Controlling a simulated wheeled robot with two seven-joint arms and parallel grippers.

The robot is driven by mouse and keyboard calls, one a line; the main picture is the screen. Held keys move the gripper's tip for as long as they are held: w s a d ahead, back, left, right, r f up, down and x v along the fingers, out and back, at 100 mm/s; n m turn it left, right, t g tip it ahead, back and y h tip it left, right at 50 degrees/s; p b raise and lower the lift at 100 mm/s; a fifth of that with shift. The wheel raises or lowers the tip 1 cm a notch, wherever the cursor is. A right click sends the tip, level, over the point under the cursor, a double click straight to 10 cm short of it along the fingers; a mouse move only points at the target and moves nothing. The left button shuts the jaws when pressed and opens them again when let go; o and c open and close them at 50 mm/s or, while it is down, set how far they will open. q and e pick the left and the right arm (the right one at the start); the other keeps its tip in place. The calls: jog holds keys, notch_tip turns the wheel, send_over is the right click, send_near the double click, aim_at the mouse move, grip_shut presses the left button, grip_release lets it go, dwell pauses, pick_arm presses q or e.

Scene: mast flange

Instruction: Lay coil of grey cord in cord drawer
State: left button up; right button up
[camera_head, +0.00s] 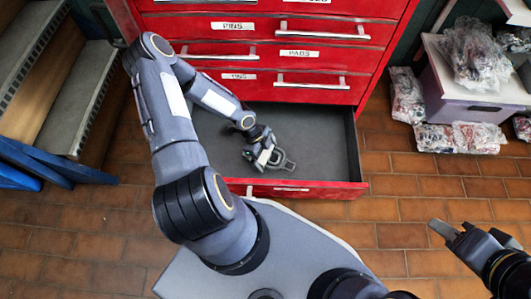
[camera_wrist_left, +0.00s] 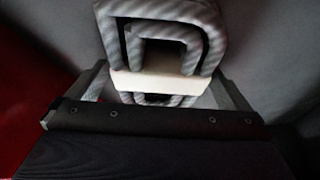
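The coil of grey cord (camera_head: 284,163) is inside the open bottom drawer (camera_head: 315,130), low over or on its dark floor near the front. I cannot tell whether it touches the floor. In the left wrist view the coil (camera_wrist_left: 165,18) shows as nested loops with a pale band across them. My left gripper (camera_head: 268,154) reaches down into the drawer, with a finger at each end of the band. The fingers appear to touch the band in the left wrist view (camera_wrist_left: 162,70). My right gripper (camera_head: 449,224) is empty, with its fingers apart, outside the drawer at the lower right.
The red cabinet has closed labelled drawers (camera_head: 297,51) with bar handles above the open one. A grey-lilac box (camera_head: 475,105) with plastic-wrapped packs stands at the right. Grey steps (camera_head: 60,110) stand at the left. Brick-patterned floor is clear right of the drawer.

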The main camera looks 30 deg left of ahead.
pick_arm(q)
jog(key=shift+r, duration=0.2)
jog(key=s+a+r+n+y+p, duration=0.1)
jog(key=a+r+n+p, duration=0.1)
jog(key=r, duration=0.9)
jog(key=s+a+r+n+y+p, duration=0.1)
jog(key=a+r+n+y+p, duration=0.15)
jog(key=r, duration=0.75)
jog(key=s+a+r+n+p, duration=0.1)
jog(key=r+n, duration=0.2)
jog(key=r, duration=0.8)
jog(key=s+d+r+n+t+h, duration=0.1)
jog(key=s+d+r+n+t, duration=0.1)
jog(key=s+d+r+n, duration=0.3)
jog(key=s+d+r+n+t+h, duration=0.1)
jog(key=s+d+r+n+t, duration=0.2)
jog(key=r, duration=0.6)
jog(key=s+d+n, duration=0.2)
jog(key=s+n, duration=0.1)
jog(key=shift+s+r+h, duration=0.15)
jog(key=shift+r+h, duration=0.05)
jog(key=shift+h, duration=0.15)
jog(key=shift+a, duration=0.1)
